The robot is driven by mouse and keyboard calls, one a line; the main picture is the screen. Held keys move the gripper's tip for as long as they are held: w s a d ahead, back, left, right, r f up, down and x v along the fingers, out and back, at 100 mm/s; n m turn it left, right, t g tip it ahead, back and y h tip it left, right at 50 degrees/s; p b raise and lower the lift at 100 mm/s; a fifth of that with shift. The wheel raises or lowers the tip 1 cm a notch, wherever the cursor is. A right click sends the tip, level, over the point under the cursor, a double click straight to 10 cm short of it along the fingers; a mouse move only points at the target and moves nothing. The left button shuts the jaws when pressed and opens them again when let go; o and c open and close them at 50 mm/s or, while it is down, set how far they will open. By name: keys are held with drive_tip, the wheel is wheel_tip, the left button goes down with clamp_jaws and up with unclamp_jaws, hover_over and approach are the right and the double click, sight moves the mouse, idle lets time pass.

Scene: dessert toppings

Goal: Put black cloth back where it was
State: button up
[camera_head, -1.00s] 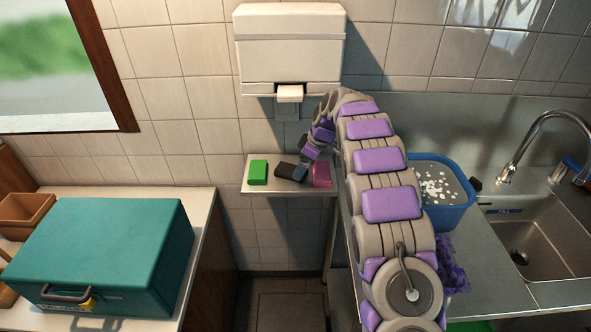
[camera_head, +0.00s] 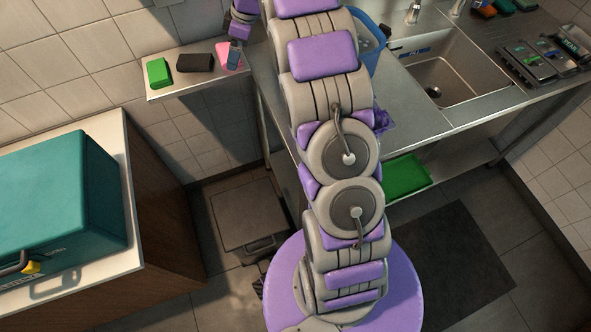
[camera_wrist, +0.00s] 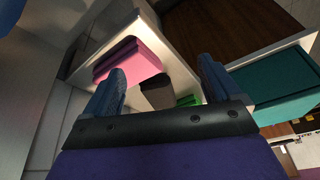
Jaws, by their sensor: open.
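The black cloth (camera_head: 195,63) is a folded dark block lying flat on the small wall shelf (camera_head: 185,88), between a green cloth (camera_head: 158,72) and a pink cloth (camera_head: 226,47). My gripper (camera_head: 233,56) is at the right of the shelf, by the pink cloth and apart from the black cloth. In the wrist view my gripper (camera_wrist: 163,75) is open with nothing held. The black cloth (camera_wrist: 157,92) shows beyond and between its blue fingers, with the pink cloth (camera_wrist: 128,62) on the left and the green cloth (camera_wrist: 189,100) behind the right finger.
A teal box (camera_head: 60,200) stands on the left counter. A steel sink (camera_head: 440,75) and a blue bin (camera_head: 368,45) are on the right counter. A purple cloth (camera_head: 383,122) hangs at its edge. A green tray (camera_head: 405,177) lies on the lower shelf. A floor bin (camera_head: 248,215) stands below.

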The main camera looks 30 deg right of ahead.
drive_tip(key=s+a+r+m+g+h, duration=0.1)
drive_tip(key=s+a+r+m, duration=0.15)
drive_tip(key=s, duration=0.55)
drive_tip(key=s+a+r+m+g, duration=0.15)
drive_tip(key=s+a, duration=0.25)
drive_tip(key=s, duration=0.4)
drive_tip(key=s+a+r+m+h, duration=0.1)
drive_tip(key=s+a+r+m, duration=0.15)
drive_tip(key=s, duration=0.45)
drive_tip(key=s+a+f+m+g+h, duration=0.1)
drive_tip(key=s+m, duration=0.3)
drive_tip(key=s, duration=2.1)
drive_tip(key=shift+s+a+f, duration=0.15)
drive_tip(key=shift+a+f, duration=0.4)
drive_tip(key=shift+f, duration=0.15)
drive_tip(key=shift+g, duration=0.25)
